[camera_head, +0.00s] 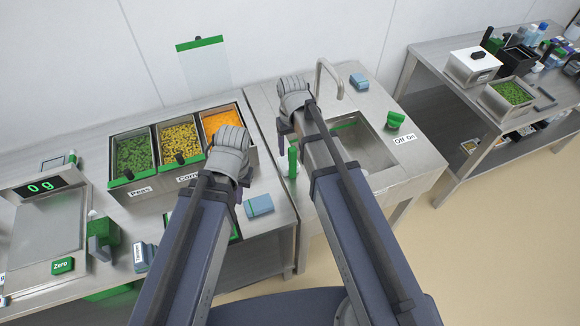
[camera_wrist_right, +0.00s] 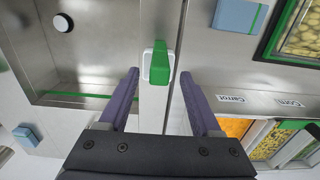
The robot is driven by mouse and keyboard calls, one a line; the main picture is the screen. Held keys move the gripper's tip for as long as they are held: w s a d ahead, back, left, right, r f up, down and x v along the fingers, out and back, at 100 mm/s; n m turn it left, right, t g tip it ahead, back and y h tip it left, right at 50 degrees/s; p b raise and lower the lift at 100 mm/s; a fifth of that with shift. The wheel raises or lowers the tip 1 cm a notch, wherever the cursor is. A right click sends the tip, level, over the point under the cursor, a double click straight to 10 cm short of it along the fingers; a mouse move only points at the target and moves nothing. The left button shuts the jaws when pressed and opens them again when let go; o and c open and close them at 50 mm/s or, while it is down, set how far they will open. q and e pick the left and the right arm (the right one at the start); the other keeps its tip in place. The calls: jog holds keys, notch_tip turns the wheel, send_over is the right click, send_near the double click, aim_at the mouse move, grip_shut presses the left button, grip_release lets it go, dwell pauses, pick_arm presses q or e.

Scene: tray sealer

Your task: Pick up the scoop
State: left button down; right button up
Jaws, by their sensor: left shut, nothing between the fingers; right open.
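A narrow green upright piece, apparently the scoop's handle (camera_head: 292,161), stands on the steel counter strip left of the sink. In the right wrist view the green piece (camera_wrist_right: 159,66), with a white-rimmed part beside it, lies between and just beyond my fingertips. My right gripper (camera_head: 285,130) is open and empty above it; its fingers also show in the wrist view (camera_wrist_right: 159,76), one on each side, with no clear contact. The scoop's bowl is not clearly visible. My left gripper (camera_head: 241,184) is shut and empty, in front of the food bins.
The sink (camera_head: 365,150) with its tap (camera_head: 326,68) lies right of the right gripper. Bins of peas (camera_head: 135,153), corn and carrot stand at left. A blue block (camera_head: 259,205) lies before them. A scale (camera_head: 45,235) and green dispenser (camera_head: 103,232) are further left.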

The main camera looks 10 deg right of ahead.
aim_at(292, 157)
jog(key=shift+f+b, duration=2.65)
jog(key=shift+r, duration=0.1)
grip_shut()
